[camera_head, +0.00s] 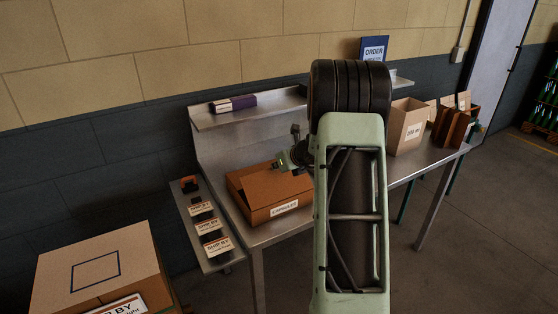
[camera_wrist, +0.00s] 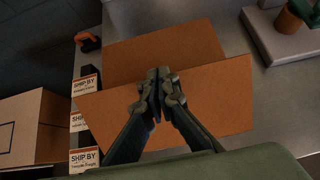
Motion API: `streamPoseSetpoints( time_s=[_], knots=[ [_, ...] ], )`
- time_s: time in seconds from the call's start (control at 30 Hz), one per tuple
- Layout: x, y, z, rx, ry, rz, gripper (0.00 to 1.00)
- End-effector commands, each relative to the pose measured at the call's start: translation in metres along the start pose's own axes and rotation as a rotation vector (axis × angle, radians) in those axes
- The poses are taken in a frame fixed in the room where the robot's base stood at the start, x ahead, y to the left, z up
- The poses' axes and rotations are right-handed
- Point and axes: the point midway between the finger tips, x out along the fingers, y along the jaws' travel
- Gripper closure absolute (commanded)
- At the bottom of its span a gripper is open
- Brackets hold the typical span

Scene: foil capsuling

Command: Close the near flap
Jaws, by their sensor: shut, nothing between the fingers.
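The cardboard box labelled CAPSULES (camera_head: 262,211) sits on the metal table, left of my arm. In the wrist view, two brown flaps cover its top. The far flap (camera_wrist: 180,45) lies behind, and the near flap (camera_wrist: 222,100) overlaps it in the picture, set at a slight slant. I cannot tell whether the near flap lies fully flat. My gripper (camera_wrist: 160,76) is shut and empty, its fingertips over the near flap; contact is unclear. In the head view my gripper (camera_head: 284,160) is at the box's back right, partly hidden by my arm.
A side shelf with SHIP BY labels (camera_head: 211,232) runs left of the box. A large carton (camera_head: 98,262) stands at front left. An open carton (camera_head: 408,128) and a brown crate (camera_head: 452,124) are at the table's right. A purple package (camera_head: 233,103) lies on the raised shelf.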

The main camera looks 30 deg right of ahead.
Motion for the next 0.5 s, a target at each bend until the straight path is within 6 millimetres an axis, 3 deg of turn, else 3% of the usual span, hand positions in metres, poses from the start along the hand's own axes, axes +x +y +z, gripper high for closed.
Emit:
streamPoseSetpoints(
  time_s=[0.5],
  knots=[
    [0.054, 0.001, -0.007, -0.001, -0.001, 0.002, 1.00]
  ],
)
